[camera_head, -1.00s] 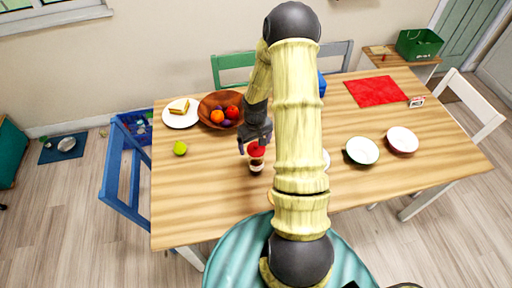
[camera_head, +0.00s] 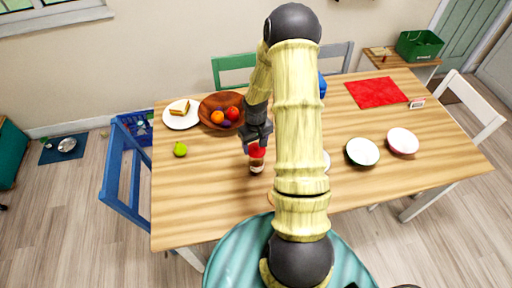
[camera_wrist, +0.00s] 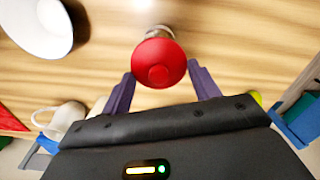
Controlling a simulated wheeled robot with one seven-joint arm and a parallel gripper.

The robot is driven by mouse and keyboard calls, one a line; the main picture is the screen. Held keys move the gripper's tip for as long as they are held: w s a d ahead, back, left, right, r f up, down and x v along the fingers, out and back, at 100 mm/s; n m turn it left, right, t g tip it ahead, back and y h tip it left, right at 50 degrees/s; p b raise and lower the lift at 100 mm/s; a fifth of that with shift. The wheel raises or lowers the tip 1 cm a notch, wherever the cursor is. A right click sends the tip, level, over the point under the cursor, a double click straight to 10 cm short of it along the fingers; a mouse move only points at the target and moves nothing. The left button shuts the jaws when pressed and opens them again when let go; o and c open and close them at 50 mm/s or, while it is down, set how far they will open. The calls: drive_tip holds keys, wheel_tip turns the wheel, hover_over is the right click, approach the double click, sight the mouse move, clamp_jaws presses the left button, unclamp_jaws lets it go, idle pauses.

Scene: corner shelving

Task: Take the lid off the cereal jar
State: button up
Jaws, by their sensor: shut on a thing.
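The cereal jar (camera_head: 257,168) stands upright on the table, left of my arm. Its red lid (camera_head: 257,151) is at the top of the jar. In the wrist view the round red lid (camera_wrist: 160,62) with its centre knob sits between the two purple fingers, and it hides most of the jar (camera_wrist: 158,32) behind it. My gripper (camera_head: 256,146) is over the jar, with its fingers (camera_wrist: 161,74) shut on the lid. I cannot tell whether there is a gap between lid and jar.
A wooden fruit bowl (camera_head: 211,99), a plate with food (camera_head: 171,121) and a green fruit (camera_head: 180,149) are to the left. Two bowls (camera_head: 362,151) (camera_head: 402,141) and a red mat (camera_head: 377,92) are to the right. The table's front left is clear.

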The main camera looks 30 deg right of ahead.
sight(255, 145)
drive_tip(key=shift+r, duration=0.15)
wheel_tip(255, 145, up, 10)
drive_tip(key=b, duration=0.1)
idle(0.3)
drive_tip(key=shift+f, duration=0.2)
drive_tip(key=w+a+f, duration=0.1)
drive_tip(key=a+f, duration=1.2)
drive_tip(key=f, duration=0.3)
drive_tip(key=shift+w+a+f, duration=0.25)
drive_tip(key=shift+f, duration=0.05)
